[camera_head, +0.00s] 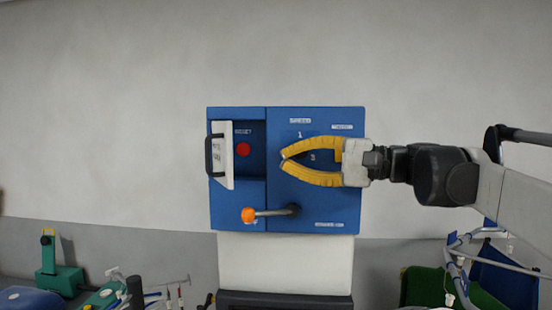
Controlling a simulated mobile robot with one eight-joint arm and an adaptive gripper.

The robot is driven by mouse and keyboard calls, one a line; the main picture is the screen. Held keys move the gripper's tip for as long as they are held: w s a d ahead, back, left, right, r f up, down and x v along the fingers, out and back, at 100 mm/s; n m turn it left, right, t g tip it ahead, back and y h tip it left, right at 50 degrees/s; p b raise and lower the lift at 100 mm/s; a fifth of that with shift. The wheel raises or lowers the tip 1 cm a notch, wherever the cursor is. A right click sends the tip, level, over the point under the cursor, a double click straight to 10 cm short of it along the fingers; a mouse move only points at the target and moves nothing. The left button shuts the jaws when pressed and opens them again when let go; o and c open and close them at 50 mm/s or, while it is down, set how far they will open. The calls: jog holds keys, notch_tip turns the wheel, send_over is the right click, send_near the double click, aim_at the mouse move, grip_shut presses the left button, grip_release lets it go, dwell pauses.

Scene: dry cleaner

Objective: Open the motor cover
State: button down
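A blue control panel (340,205) is mounted upright in front of the wall. At its left, a white cover with a black handle (209,156) stands swung out on its left side, seen nearly edge-on. I take this white flap (228,160) to be the motor cover. The recess beside it is exposed and shows a red round button (242,150). My gripper (284,159) has yellow fingers and points left in front of the panel's right part. Its fingertips come together with nothing visible between them. It is to the right of the cover and apart from it.
A lever with an orange knob (248,215) sticks out at the panel's lower middle, below my gripper. A dial area with small labels is partly hidden behind the fingers. Green tools (60,275) stand lower left; a blue-framed cart (490,265) is lower right.

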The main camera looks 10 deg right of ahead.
jog(key=w+a+p, duration=0.1)
jog(key=a, duration=0.8)
jog(key=shift+w+p, duration=0.15)
jog(key=shift+p, duration=0.25)
jog(key=shift+a+t, duration=0.15)
jog(key=shift+t, duration=0.15)
jog(key=shift+s+a+m+t+h, duration=0.2)
jog(key=shift+s+m+t+h, duration=0.1)
jog(key=shift+m, duration=0.1)
